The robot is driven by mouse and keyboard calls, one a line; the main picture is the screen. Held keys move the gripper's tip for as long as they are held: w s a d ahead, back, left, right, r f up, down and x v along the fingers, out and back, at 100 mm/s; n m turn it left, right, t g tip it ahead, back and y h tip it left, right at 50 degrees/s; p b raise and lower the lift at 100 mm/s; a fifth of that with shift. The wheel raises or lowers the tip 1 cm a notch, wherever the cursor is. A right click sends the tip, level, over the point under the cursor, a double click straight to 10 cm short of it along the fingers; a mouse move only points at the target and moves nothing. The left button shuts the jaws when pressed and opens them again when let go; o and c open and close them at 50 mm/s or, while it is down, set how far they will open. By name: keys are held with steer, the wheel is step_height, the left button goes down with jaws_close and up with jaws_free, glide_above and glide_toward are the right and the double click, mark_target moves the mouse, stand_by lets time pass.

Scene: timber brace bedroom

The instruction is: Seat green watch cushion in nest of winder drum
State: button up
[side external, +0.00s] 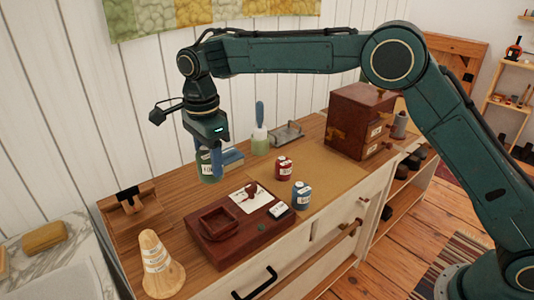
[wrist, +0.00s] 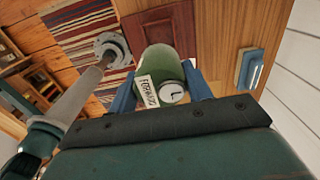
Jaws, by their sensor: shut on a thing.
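The green watch cushion (wrist: 165,58) is between the blue fingers of my gripper (wrist: 163,88) in the wrist view. It carries a white lettered label and a round watch face. In the side view my gripper (side external: 208,160) is shut on it, and the cushion's lower part (side external: 208,178) shows, held upright above the worktop. A low dark red-brown case (side external: 235,243) stands below and to the right. It has a raised square frame around a recess (side external: 218,222), which looks like the nest of the winder drum. The cushion is above and apart from it.
A red jar (side external: 283,167) and a blue jar (side external: 301,195) stand behind and right of the case. A brown cabinet (side external: 358,118) stands at the far right. A wooden cone (side external: 160,265) is near the front left. The tan mat (side external: 330,180) has free room.

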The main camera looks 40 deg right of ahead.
step_height(320, 180, down, 15)
steer(key=shift+r, duration=0.15)
stand_by(0.7)
steer(key=o, duration=1)
steer(key=shift+o, duration=0.2)
step_height(320, 180, up, 12)
steer(key=shift+f, duration=0.1)
stand_by(0.7)
